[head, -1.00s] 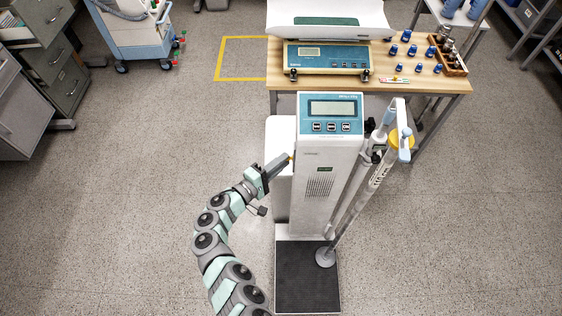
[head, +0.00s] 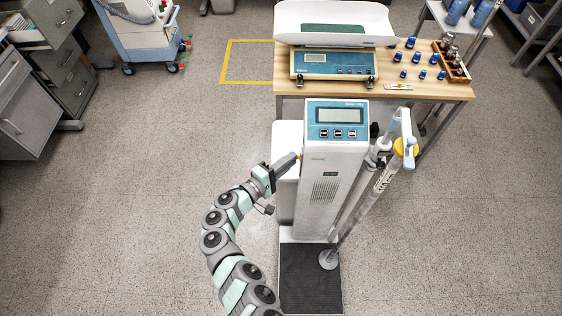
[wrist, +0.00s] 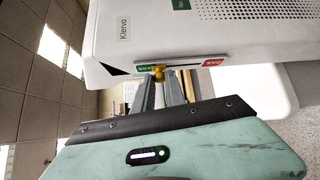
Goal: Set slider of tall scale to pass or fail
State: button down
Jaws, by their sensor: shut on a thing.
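The tall scale (head: 335,165) stands upright in the middle of the head view, with a display head on top. On the side of its column, the wrist view shows a slider track with a green label (wrist: 146,68) at the left end and a red label (wrist: 214,62) at the right end. The small golden slider knob (wrist: 158,73) sits near the green end. My gripper (wrist: 160,82) is shut on this knob, with a finger on each side of it. In the head view my gripper (head: 292,160) reaches the column's left side, where the labels are too small to read.
A wooden table (head: 440,90) behind the scale holds a baby scale (head: 332,65) and several blue weights (head: 410,43). A height rod (head: 375,195) stands along the scale's right side. The floor to the left is clear up to a cart (head: 140,35).

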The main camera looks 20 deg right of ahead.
jog(key=shift+r, duration=0.35)
jog(key=c, duration=1.4)
grip_release()
jog(key=shift+f, duration=0.1)
jog(key=shift+o, duration=0.2)
jog(key=shift+a, duration=0.1)
jog(key=v, duration=1)
jog(key=shift+a, duration=0.3)
jog(key=shift+f, duration=0.1)
